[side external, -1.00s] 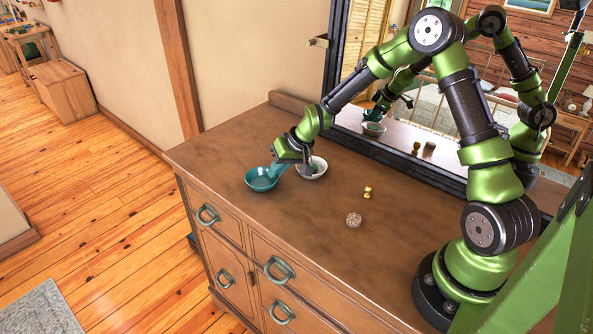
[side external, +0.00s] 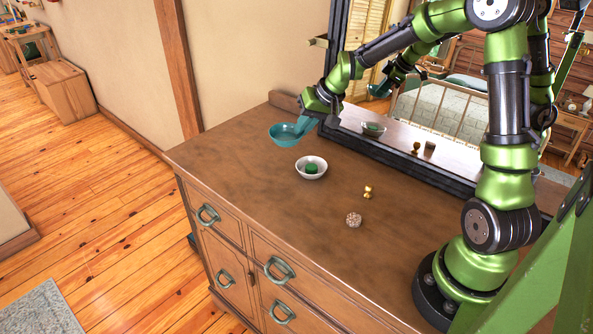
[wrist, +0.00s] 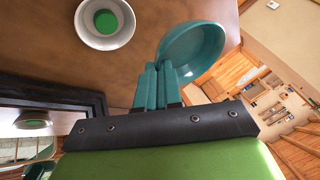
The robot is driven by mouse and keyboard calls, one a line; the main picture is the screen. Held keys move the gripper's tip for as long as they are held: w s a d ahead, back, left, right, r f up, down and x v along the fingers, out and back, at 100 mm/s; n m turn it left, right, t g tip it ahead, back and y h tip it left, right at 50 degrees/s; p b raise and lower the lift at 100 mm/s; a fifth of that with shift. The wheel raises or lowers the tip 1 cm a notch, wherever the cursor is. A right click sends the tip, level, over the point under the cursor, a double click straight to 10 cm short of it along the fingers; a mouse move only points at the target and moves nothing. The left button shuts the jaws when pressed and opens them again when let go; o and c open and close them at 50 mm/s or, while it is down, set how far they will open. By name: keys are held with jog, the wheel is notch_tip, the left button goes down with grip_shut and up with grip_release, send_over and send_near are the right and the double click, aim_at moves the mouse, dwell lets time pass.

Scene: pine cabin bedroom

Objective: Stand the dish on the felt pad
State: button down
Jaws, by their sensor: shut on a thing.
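A teal dish (side external: 284,135) is held up above the dresser top, near its far left part. It also shows in the wrist view (wrist: 195,50), where its rim meets my teal fingertips. My gripper (side external: 303,125) is shut on the dish's edge; its fingers show in the wrist view (wrist: 158,82). A white bowl (side external: 311,173) stands on the dresser below and to the right of the dish, with a round green piece (side external: 312,169) inside. The green piece looks like a flat disc in the wrist view (wrist: 106,21). I cannot tell whether it is the felt pad.
The brown dresser top (side external: 260,190) is mostly clear. A small brass piece (side external: 368,192) and a speckled round thing (side external: 354,220) stand on its right part. A dark-framed mirror (side external: 408,162) runs along the back. The wooden floor (side external: 100,220) lies beyond the left edge.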

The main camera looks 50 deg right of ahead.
jog(key=s+f, duration=0.2)
jog(key=s, duration=0.7)
jog(key=s+f, duration=0.3)
jog(key=s, duration=0.7)
jog(key=w+d, duration=0.2)
jog(key=w, duration=0.3)
jog(key=w+d, duration=0.2)
jog(key=w, duration=0.3)
jog(key=w+d+f, duration=0.1)
jog(key=w, duration=0.4)
jog(key=shift+d, duration=0.4)
jog(key=shift+w+d+f, duration=0.1)
jog(key=shift+w+f, duration=0.1)
jog(key=shift+f, duration=1.6)
jog(key=shift+f, duration=0.1)
jog(key=c, duration=1.3)
grip_release()
jog(key=shift+f, duration=0.1)
